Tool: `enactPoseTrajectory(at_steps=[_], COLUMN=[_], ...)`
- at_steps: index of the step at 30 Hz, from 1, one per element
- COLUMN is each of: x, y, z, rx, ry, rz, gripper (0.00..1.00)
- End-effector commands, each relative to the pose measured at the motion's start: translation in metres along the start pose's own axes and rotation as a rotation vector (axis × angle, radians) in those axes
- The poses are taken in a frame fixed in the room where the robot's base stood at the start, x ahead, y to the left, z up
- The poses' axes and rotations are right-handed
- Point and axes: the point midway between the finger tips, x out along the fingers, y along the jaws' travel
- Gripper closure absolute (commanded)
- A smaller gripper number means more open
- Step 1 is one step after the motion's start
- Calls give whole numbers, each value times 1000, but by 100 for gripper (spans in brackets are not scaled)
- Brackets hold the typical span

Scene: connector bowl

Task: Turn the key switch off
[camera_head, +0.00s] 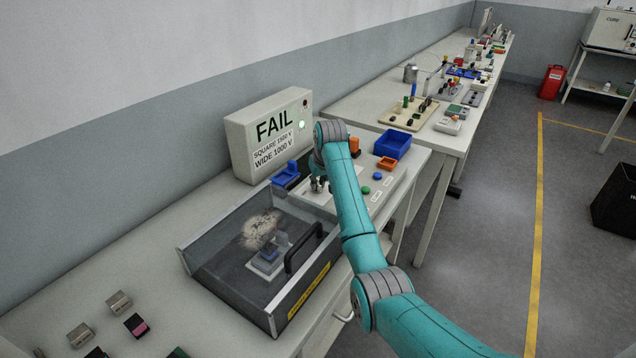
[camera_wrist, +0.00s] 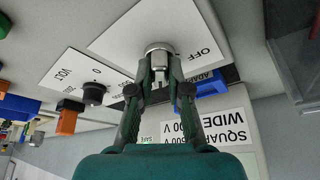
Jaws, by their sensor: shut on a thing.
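The key switch (camera_wrist: 159,47) shows in the wrist view as a round metal barrel on a white plate (camera_wrist: 190,20) marked OFF. My gripper (camera_wrist: 160,80) is shut on the key switch's metal key, with a finger on each side. The fingers hide part of the key, so its exact angle is hard to tell. In the head view my gripper (camera_head: 318,184) is at the panel behind the clear-lidded box, mostly hidden by my arm.
A black knob (camera_wrist: 94,93) on a VOLT plate sits beside the switch. The FAIL box (camera_head: 268,135) stands behind. A clear-lidded box (camera_head: 262,250) with a black handle is in front.

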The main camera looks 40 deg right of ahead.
Motion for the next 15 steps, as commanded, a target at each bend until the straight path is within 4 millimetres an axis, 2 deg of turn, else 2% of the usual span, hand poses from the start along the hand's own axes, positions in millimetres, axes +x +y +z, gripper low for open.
enactPoseTrajectory(at_steps=[15], x=[0], y=[3], z=[-1], rx=[-441], ry=[0], rz=[-185], gripper=[100])
